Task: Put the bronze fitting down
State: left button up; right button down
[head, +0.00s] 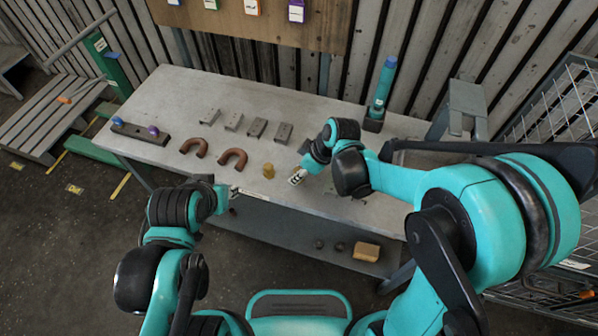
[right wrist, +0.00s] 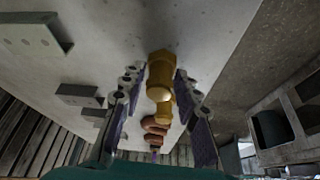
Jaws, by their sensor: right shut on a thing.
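The bronze fitting (head: 268,171) is upright at the front middle of the grey table (head: 330,115). In the right wrist view, the fitting (right wrist: 160,68) lies between the two fingers, with a wider faceted end and a rounded part. My right gripper (head: 291,176) reaches it from the right and is shut on it. It also shows in the right wrist view (right wrist: 156,88). Whether the fitting's base touches the tabletop cannot be told. My left gripper (head: 226,189) is at the table's front edge, left of the fitting; its fingers are too small to read.
Two brown U-shaped pieces (head: 232,158) lie left of the fitting. Several grey brackets (head: 257,127) lie behind it. A teal cylinder (head: 383,82) stands at the back right.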

jog(key=c, duration=1.5)
grip_release()
jog(key=shift+f, duration=0.15)
jog(key=shift+c, duration=0.2)
jog(key=o, duration=0.4)
jog(key=shift+d+r+p, duration=0.1)
jog(key=shift+r+p, duration=0.2)
jog(key=shift+r, duration=0.2)
jog(key=p+v, duration=0.4)
jog(key=v, duration=0.7)
jog(key=s+d+r+m+t+h, duration=0.1)
jog(key=s+d+m, duration=0.2)
jog(key=d+m, duration=0.1)
jog(key=s+d+r+m+t+h, duration=0.1)
jog(key=s+d+r+m+t, duration=0.1)
jog(key=s+d+m, duration=0.1)
jog(key=s+d+r+m+t+h, duration=0.1)
jog(key=s+d+m+t+h, duration=0.1)
jog(key=s+d+m, duration=0.2)
jog(key=shift+d+r+m, duration=0.2)
jog(key=shift+d+m, duration=0.2)
jog(key=shift+d, duration=0.3)
jog(key=shift+d+r+m, duration=0.15)
jog(key=shift+d+m, duration=0.25)
jog(key=shift+d, duration=0.35)
